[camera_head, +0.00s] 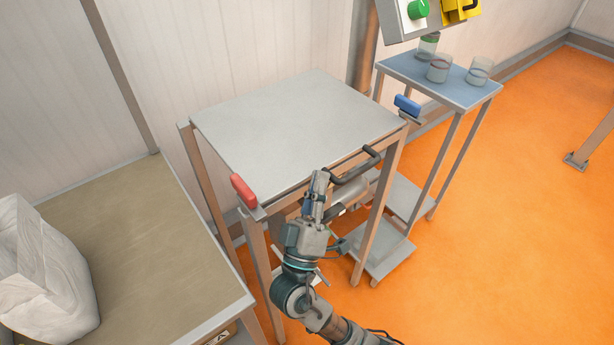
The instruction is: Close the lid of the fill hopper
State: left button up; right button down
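The fill hopper shows as a brown-legged frame (381,205) topped by a flat grey metal lid (295,120). The lid lies level or nearly level across the frame; I cannot tell whether its front edge touches. A dark curved handle (361,167) sticks out at the lid's front edge. My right gripper (318,188) is in front of that edge, just left of the handle. It appears apart from the handle, though the angle makes contact hard to judge. Its fingers are seen edge-on, so their opening is unclear. My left gripper is out of view.
A table (150,240) with a white bag (40,275) is at left. A small blue-topped table (455,90) holds jars at right. Orange floor (510,220) is clear at right.

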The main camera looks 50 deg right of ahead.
jog(key=shift+f, duration=0.5)
jog(key=shift+d+g, duration=0.1)
jog(key=shift+g, duration=0.2)
